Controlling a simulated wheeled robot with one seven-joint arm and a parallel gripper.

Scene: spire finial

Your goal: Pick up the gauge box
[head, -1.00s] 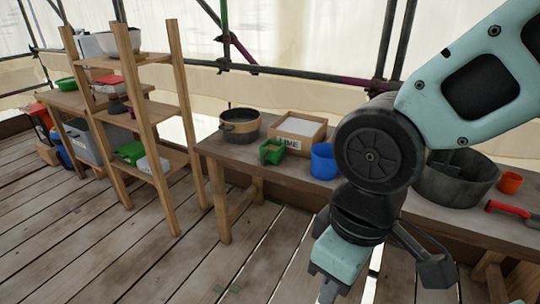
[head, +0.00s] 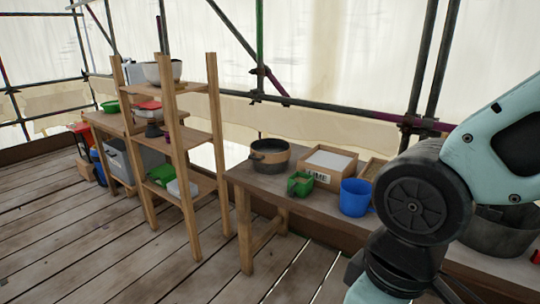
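No thing in the head view is marked as the gauge box, so I cannot tell for sure which one it is. A small green open container (head: 300,184) stands near the front edge of the workbench (head: 266,187), in front of the wooden box marked LIME (head: 329,166). Another wooden box (head: 372,169) stands to the right of the lime box, partly hidden by the blue container and my arm. My arm crosses the right side of the view. My gripper is below the picture and does not show.
A dark round tub (head: 269,156) and a blue container (head: 355,198) stand on the bench. A large grey tub (head: 502,232) is partly behind my arm. A wooden shelf rack (head: 187,158) stands to the left. The plank floor (head: 110,250) in front is clear.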

